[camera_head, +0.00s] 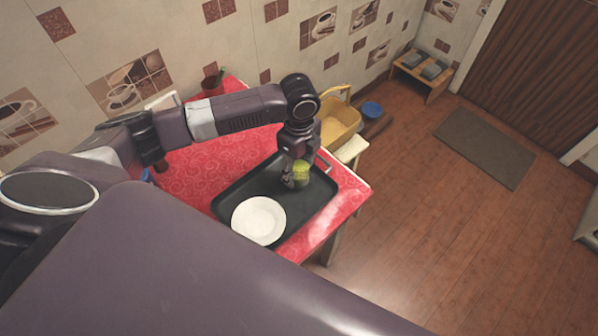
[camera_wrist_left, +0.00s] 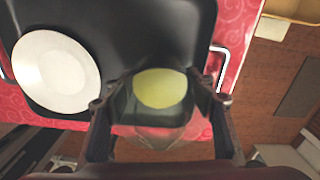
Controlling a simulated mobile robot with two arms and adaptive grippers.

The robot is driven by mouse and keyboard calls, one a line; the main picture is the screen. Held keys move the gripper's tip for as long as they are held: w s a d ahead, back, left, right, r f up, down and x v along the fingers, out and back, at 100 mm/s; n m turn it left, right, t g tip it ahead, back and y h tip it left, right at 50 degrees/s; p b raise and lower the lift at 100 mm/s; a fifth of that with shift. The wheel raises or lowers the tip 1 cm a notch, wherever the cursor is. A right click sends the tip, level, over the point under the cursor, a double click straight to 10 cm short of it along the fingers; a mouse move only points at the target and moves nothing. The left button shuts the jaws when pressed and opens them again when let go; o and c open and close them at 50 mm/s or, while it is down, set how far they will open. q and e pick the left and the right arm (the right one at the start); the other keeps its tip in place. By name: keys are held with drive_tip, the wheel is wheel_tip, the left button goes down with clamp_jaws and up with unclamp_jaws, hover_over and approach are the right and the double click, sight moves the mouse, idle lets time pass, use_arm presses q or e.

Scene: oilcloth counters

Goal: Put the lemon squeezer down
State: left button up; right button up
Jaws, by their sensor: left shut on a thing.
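The lemon squeezer (camera_head: 301,171) shows as a yellow-green piece at my left gripper (camera_head: 292,177), over the far right part of the black tray (camera_head: 235,190). In the left wrist view the squeezer (camera_wrist_left: 160,88) has a round yellow-green top and a clear, see-through lower part. It sits between the two dark fingers of the left gripper (camera_wrist_left: 158,108), which is shut on it. The tray (camera_wrist_left: 150,30) lies behind it. I cannot tell whether the squeezer touches the tray. My right gripper is not in view.
A white plate (camera_head: 258,220) lies on the tray's near left part. The tray is on a table with a red patterned oilcloth (camera_head: 196,155). A red cup (camera_head: 212,83) stands at the back. The tray's middle looks bare.

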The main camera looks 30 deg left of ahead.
use_arm(q)
drive_tip(key=shift+f, duration=1.15)
drive_tip(key=o, duration=1.4)
drive_tip(key=shift+f, duration=0.15)
drive_tip(key=shift+c, duration=0.2)
wheel_tip(320, 180, up, 12)
drive_tip(key=shift+r+b, duration=0.2)
drive_tip(key=shift+b, duration=0.45)
